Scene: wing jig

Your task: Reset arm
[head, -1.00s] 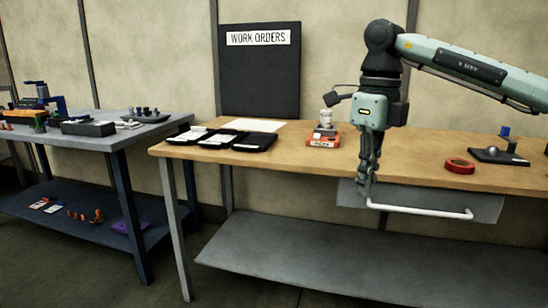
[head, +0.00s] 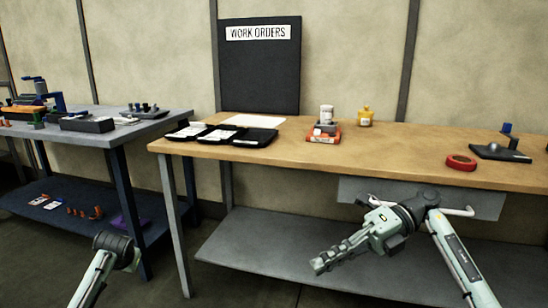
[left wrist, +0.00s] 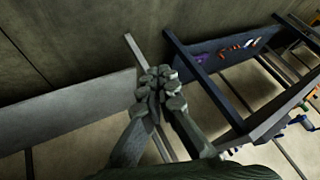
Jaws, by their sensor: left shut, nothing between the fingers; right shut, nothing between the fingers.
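My right gripper (head: 323,263) is shut and empty. It hangs low in front of the wooden workbench (head: 400,150), below its top, pointing left in the head view. My left arm enters at the bottom left of the head view, with its gripper hidden there. My left gripper (left wrist: 160,80) shows in the left wrist view, shut and empty. It is in open space in front of the benches, touching nothing that I can see.
A white handle (head: 458,211) on a grey panel sticks out under the bench top, partly behind my right wrist. A grey lower shelf (head: 250,250) lies behind the right gripper. Black trays (head: 254,137), a red tape roll (head: 461,163) and a yellow bottle (head: 366,117) stand on the bench. A blue-legged table (head: 90,138) stands left.

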